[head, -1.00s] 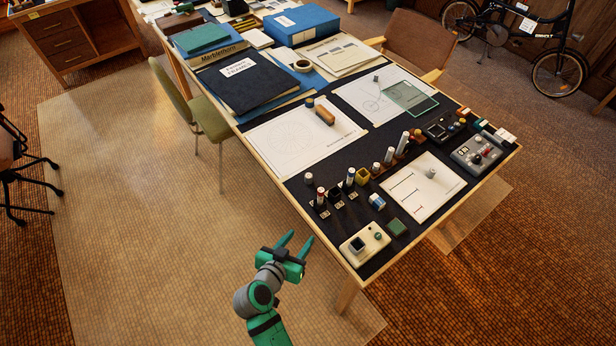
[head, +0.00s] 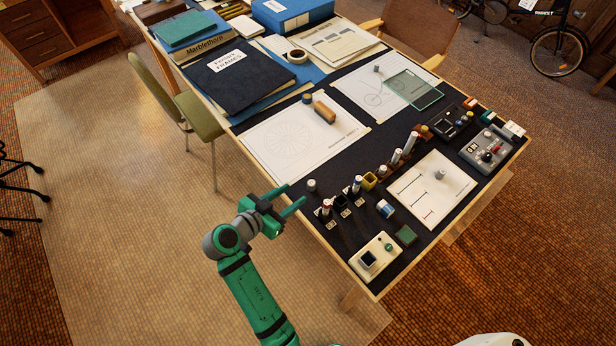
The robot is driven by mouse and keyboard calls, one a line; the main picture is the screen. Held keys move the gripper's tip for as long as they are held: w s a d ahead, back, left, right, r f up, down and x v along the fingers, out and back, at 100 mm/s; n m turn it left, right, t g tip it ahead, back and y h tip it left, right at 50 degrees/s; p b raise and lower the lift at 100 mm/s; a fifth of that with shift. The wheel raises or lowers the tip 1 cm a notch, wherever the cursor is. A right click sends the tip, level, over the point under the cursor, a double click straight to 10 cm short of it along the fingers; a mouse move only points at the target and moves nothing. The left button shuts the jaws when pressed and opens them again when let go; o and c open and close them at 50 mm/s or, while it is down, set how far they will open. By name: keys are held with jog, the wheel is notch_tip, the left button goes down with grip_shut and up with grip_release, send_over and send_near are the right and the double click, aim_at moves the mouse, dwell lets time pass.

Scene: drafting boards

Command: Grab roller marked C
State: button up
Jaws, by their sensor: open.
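My gripper (head: 295,195) is open and empty, just off the left edge of the dark-topped table, with its two green fingers pointing right toward the small cylinders. Near that edge stand a white cylinder with a red band (head: 326,207), a black holder (head: 340,202) and a white cylinder with a blue band (head: 357,186). Small white label cards (head: 345,213) lie in front of them. The letters are too small to read, so I cannot tell which roller is marked C. A short pale cylinder (head: 312,186) stands closest to my fingertips, apart from them.
A cream device (head: 373,257) sits at the near corner. Drawing sheets (head: 300,139) cover the middle. A green chair (head: 180,110) stands at the left side.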

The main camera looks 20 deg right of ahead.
aim_at(309, 186)
jog(key=x, duration=0.5)
jog(key=shift+s+d, duration=0.25)
jog(key=shift+d, duration=0.15)
jog(key=shift+x, duration=2.4)
jog(key=shift+w+r, duration=0.1)
jog(key=shift+c, duration=0.3)
grip_shut()
